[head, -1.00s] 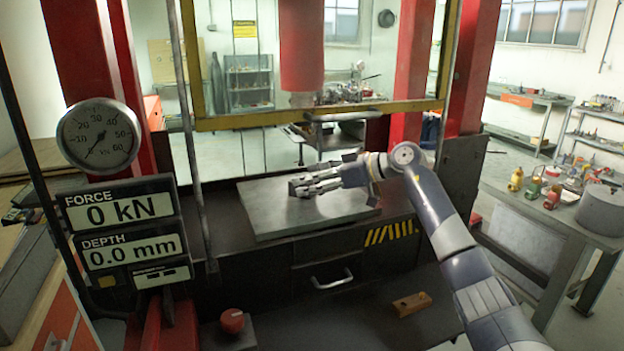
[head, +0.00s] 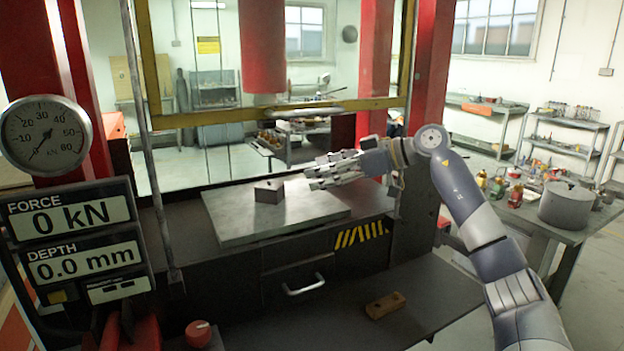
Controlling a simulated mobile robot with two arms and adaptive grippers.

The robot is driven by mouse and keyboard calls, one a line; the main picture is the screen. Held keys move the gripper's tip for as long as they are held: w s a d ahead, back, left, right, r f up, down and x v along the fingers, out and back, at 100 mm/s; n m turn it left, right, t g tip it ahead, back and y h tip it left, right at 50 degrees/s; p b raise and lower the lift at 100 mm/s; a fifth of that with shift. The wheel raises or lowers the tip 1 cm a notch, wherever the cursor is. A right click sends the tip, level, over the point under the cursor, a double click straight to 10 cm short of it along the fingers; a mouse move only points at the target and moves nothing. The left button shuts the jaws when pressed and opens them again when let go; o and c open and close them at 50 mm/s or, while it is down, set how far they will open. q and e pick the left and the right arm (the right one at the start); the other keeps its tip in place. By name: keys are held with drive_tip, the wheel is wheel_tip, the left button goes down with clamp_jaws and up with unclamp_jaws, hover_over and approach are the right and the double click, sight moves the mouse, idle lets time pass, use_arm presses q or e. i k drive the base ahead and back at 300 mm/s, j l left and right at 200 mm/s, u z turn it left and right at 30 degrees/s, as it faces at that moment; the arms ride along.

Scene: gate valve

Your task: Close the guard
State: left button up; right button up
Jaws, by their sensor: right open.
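The guard is a clear panel in a yellow frame (head: 215,117) on the red press. It is raised, with its lower bar and a grey handle (head: 297,112) above the press table. My right gripper (head: 312,179) is open and empty, over the right part of the grey plate (head: 237,226), below the guard's lower bar. A small grey block (head: 269,191) sits on the plate, just left of the fingertips and apart from them. My left gripper is not in view.
The red ram (head: 263,50) hangs above the plate behind the guard. A gauge (head: 46,136) and force and depth displays (head: 82,262) stand at the left. A red knob (head: 198,333) and a wooden piece (head: 385,305) are on the lower shelf (head: 430,290).

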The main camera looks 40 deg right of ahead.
sight(160, 122)
drive_tip(key=k, duration=1.5)
